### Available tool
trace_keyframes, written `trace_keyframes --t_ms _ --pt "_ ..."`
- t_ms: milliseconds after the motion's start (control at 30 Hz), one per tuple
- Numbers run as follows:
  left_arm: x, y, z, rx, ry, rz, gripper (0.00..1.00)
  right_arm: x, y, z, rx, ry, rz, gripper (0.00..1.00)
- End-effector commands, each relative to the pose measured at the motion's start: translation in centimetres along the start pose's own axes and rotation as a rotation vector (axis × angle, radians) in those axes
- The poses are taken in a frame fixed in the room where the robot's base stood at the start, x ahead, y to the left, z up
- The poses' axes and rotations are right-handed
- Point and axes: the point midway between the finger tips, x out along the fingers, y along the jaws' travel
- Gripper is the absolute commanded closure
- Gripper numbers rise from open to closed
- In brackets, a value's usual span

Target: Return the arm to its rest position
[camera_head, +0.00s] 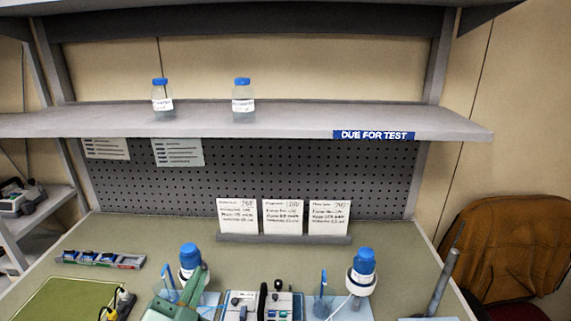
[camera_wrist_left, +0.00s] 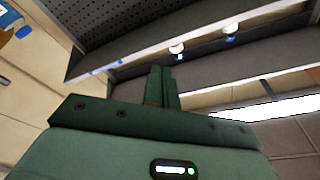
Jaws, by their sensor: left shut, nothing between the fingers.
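My left gripper (camera_head: 200,272) is green and shows at the bottom of the head view, in front of the left blue-capped bottle (camera_head: 190,258). In the left wrist view its two fingers (camera_wrist_left: 161,86) are pressed together with nothing between them. The gripper is over the front part of the bench and partly hides the items behind it. My right gripper is not in view.
The bench (camera_head: 390,255) also bears a second blue-capped bottle (camera_head: 362,270), pump equipment (camera_head: 277,303), three white cards (camera_head: 283,217) and a small-parts tray (camera_head: 100,259). A shelf (camera_head: 290,118) with two bottles crosses above. A brown chair (camera_head: 510,250) stands right.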

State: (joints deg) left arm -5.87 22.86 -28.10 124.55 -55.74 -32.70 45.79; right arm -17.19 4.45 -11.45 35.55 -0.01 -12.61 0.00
Motion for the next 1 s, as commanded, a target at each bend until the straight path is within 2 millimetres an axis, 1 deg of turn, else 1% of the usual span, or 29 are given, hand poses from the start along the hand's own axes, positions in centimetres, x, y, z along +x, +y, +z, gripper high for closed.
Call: trace_keyframes --t_ms 33,67,100,167,200,267,333,367,400,467,500,533,600,633,767,867,900,967,1000 --pt "-1.8 -1.4 2.9 0.006 -0.175 -0.059 1.00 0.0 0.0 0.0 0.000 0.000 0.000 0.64" --pt "-3.0 -2.1 4.6 0.023 -0.281 -0.077 1.00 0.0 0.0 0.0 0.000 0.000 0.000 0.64" --pt "-4.7 -2.7 6.7 0.047 -0.407 -0.082 1.00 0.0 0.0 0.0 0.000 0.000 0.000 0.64" --pt "-7.2 -3.1 9.2 0.082 -0.571 -0.060 1.00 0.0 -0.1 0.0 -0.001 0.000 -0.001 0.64" --pt "-8.9 -3.2 10.6 0.103 -0.668 -0.033 1.00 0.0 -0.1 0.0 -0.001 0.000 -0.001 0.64" --pt "-11.5 -3.2 12.3 0.133 -0.793 0.019 1.00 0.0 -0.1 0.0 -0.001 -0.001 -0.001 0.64" --pt "-14.4 -3.0 13.8 0.167 -0.921 0.094 1.00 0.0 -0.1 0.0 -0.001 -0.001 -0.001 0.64" --pt "-15.6 -2.8 14.2 0.180 -0.968 0.130 1.00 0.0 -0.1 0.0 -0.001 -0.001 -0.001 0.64" --pt "-17.3 -2.6 14.8 0.197 -1.028 0.181 1.00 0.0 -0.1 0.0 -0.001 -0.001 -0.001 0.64" --pt "-19.8 -2.4 15.5 0.223 -1.109 0.264 1.00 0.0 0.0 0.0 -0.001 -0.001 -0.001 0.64" --pt "-21.4 -2.2 15.8 0.241 -1.157 0.324 1.00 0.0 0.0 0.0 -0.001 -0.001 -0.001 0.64" --pt "-22.2 -1.7 16.2 0.248 -1.180 0.362 1.00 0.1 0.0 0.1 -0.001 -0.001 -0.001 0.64" --pt "-21.9 0.9 18.8 0.228 -1.178 0.388 1.00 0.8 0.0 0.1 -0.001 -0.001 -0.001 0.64" --pt "-22.0 1.9 19.8 0.219 -1.180 0.401 1.00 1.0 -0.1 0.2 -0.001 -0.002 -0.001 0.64" --pt "-22.9 6.3 23.9 0.173 -1.195 0.459 1.00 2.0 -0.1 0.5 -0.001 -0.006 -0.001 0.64" --pt "-24.1 10.2 27.6 0.127 -1.212 0.507 1.00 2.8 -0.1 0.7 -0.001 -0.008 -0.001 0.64" --pt "-24.9 12.0 29.1 0.105 -1.222 0.528 1.00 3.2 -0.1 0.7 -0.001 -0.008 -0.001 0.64" --pt "-26.4 14.8 31.8 0.068 -1.239 0.560 1.00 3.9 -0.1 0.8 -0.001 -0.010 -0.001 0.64" --pt "-27.7 16.9 33.7 0.038 -1.254 0.583 1.00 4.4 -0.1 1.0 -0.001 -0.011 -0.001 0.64"
